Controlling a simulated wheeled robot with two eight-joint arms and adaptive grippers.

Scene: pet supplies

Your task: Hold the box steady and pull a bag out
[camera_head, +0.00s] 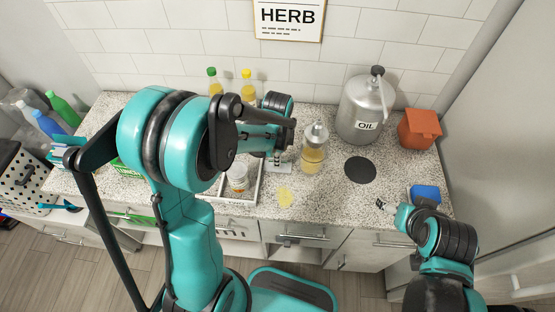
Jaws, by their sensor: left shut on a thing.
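I cannot make out a bag or a clear box. The closest thing to a box is a shallow pale tray (257,186) on the counter, with a small lidded jar (238,178) in it. My left arm covers much of this area. My left gripper (281,162) is at the tray's far right edge, beside a glass dispenser (313,158) with a metal top and yellow contents. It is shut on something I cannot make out.
A metal oil can (364,110), a terracotta-coloured pot (419,128), a dark round mat (360,170) and a blue block (425,193) are at the right. A yellow patch (286,197) lies near the front. Bottles (248,88) stand at the back. Bare counter (335,200) shows at front centre.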

